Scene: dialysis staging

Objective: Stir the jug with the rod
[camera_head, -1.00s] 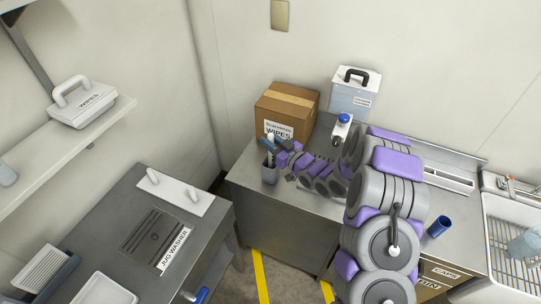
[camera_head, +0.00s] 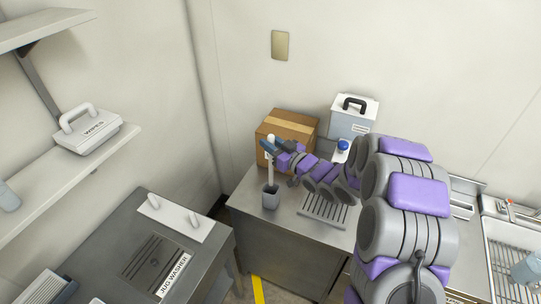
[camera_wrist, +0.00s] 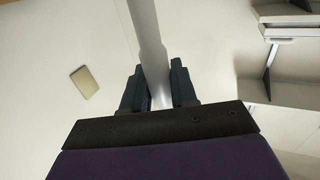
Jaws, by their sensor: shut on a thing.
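My gripper (camera_head: 268,149) is shut on a pale rod (camera_head: 270,172) with a rounded white top, above the left part of the steel counter. The rod stands roughly upright, and its lower end is at the mouth of a small grey cup (camera_head: 271,199); I cannot tell whether the tip is still inside. In the wrist view the rod (camera_wrist: 149,42) passes between the two dark fingers (camera_wrist: 160,88). A bluish translucent vessel (camera_head: 527,268), perhaps the jug, is cut off at the right edge in the sink.
A cardboard box (camera_head: 287,132) stands close behind my gripper. A white lidded container (camera_head: 352,116) and a blue-capped bottle (camera_head: 343,147) are further right. A slotted drain (camera_head: 325,208) lies in the counter. The jug washer (camera_head: 155,262) is at lower left; a wire-racked sink (camera_head: 502,270) is at right.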

